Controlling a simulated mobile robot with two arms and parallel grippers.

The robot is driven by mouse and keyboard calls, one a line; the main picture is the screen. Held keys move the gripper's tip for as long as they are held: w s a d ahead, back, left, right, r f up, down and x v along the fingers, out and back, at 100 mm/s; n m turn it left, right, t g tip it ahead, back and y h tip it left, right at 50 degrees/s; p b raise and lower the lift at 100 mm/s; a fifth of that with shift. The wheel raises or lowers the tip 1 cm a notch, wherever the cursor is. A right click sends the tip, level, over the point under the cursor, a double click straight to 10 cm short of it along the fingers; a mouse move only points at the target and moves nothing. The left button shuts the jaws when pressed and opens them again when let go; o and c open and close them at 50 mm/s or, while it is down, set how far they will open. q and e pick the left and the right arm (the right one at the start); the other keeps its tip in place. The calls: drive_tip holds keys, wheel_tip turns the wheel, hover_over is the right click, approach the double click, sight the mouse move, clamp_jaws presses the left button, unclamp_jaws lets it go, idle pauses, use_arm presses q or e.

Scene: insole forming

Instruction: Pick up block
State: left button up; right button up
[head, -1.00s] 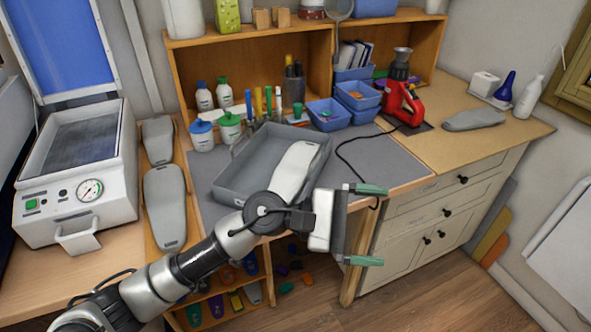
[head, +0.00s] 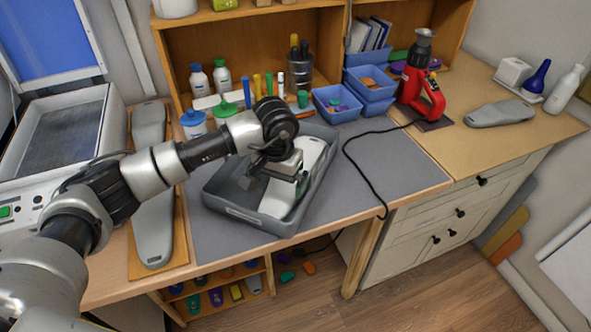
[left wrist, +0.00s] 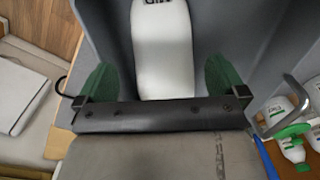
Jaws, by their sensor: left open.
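A long white block (head: 315,152) with rounded ends lies in the grey tray (head: 245,215) on the grey mat. My left gripper (head: 276,180) is over the tray, reaching down above the block and hiding part of it. In the left wrist view, the white block (left wrist: 163,50) with dark lettering lies between the two green fingertips (left wrist: 161,78). The fingers are apart, with a gap to the block on each side. Whether the fingertips are level with the block is hard to tell. My right gripper is not in view.
Grey blocks lie on a wooden board (head: 180,245) at left, and another grey block (head: 500,113) lies on the right counter. Bottles, pens and blue bins (head: 337,105) stand behind the tray. A black cable (head: 362,175) crosses the mat from the red tool (head: 420,90).

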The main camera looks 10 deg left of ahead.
sight(280, 197)
use_arm(q)
drive_tip(key=shift+w+f, duration=0.1)
drive_tip(key=shift+f, duration=0.3)
drive_tip(key=shift+w+f+p, duration=0.1)
drive_tip(key=shift+f+p, duration=0.25)
wheel_tip(280, 197, down, 4)
drive_tip(key=shift+a+r+p, duration=0.1)
drive_tip(key=shift+r+p, duration=0.1)
drive_tip(key=shift+p, duration=0.6)
drive_tip(key=shift+f, duration=0.35)
drive_tip(key=shift+w+f, duration=0.1)
drive_tip(key=shift+f, duration=0.05)
drive_tip(key=c, duration=1)
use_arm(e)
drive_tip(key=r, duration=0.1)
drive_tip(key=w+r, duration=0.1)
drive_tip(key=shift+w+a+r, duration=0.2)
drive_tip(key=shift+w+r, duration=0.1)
